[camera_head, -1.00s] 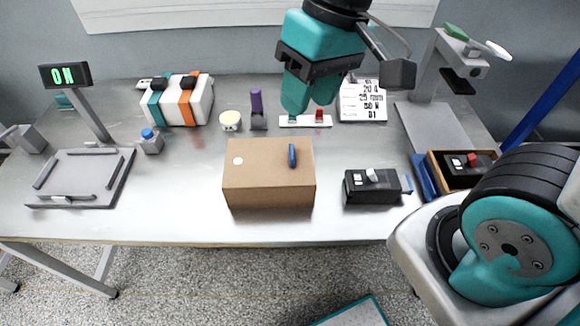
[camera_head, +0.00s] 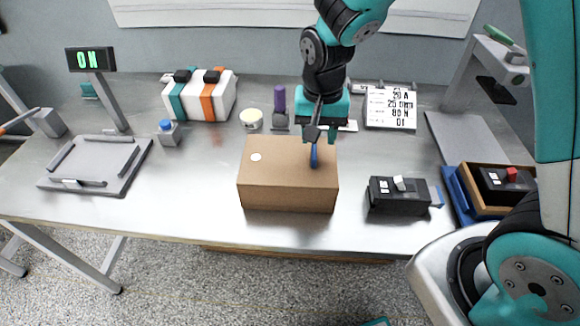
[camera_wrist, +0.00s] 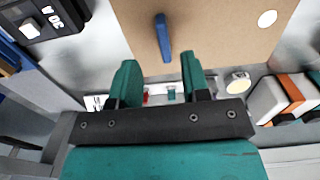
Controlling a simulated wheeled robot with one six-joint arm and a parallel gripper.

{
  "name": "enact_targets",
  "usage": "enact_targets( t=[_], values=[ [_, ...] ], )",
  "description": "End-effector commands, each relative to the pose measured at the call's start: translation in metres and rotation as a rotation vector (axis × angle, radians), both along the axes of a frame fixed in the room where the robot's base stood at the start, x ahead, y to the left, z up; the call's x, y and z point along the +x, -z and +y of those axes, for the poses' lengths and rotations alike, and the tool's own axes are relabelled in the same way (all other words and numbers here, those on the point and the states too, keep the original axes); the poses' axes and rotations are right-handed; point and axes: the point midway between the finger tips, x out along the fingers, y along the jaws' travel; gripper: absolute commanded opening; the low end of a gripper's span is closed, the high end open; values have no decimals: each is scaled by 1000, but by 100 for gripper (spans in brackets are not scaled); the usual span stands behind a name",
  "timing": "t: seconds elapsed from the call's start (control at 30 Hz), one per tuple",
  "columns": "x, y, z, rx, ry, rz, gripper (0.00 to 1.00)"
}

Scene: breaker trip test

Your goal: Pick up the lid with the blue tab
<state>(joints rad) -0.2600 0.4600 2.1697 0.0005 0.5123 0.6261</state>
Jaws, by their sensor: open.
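The brown lid (camera_head: 270,150) covers the box on the table, and its blue tab (camera_head: 314,156) stands up on the right part of the top. A white dot marks the left of the lid. In the wrist view the tab (camera_wrist: 163,38) lies ahead of the open fingertips, roughly centred between them and apart from both. My gripper (camera_head: 319,138) is open and empty just behind the tab; it also shows in the wrist view (camera_wrist: 158,62). My wrist hides part of the table behind the box.
A black breaker (camera_head: 398,194) sits right of the box, and another lies in a wooden tray (camera_head: 487,209). Behind are a purple-topped item (camera_head: 280,105), a round cup (camera_head: 251,119) and a number board (camera_head: 390,107).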

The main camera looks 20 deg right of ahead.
Motion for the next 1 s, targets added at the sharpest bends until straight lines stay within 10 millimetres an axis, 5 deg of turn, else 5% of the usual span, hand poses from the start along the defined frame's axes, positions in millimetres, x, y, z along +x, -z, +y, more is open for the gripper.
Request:
enact_targets(
  t=[0.43,0.73,0.9,1.0],
  values=[
    [4,51,3,0,-1,3,43],
    [5,56,3,1,-1,-1,43],
    [5,56,3,1,-1,0,4],
    [5,56,3,1,-1,0,0]
  ],
)
